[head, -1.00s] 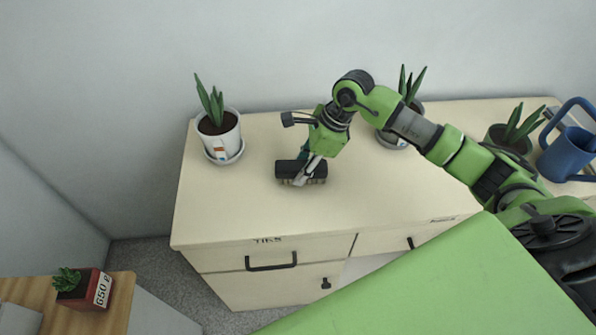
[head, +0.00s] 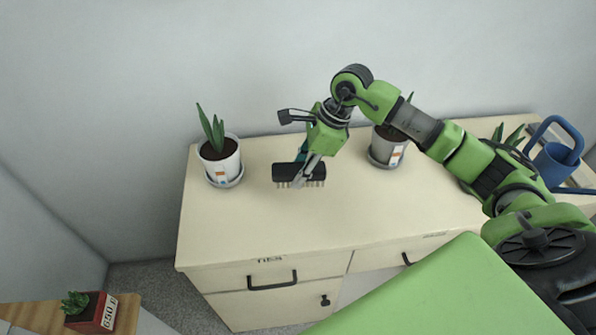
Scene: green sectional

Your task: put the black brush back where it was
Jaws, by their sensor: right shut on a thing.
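The black brush (head: 290,171) is in my right gripper (head: 301,178), over the left half of the pale desk (head: 230,226). Its bristles point down. I cannot tell for sure whether they touch the desk top. The right gripper is shut on the brush, and its fingers hide part of it. My left gripper is not in view.
A white potted plant (head: 220,160) stands left of the brush. Another white pot (head: 387,147) stands behind my right arm. A blue watering can (head: 557,158) is at the far right. A red pot (head: 92,313) sits on a wooden surface at lower left. The desk's front left is clear.

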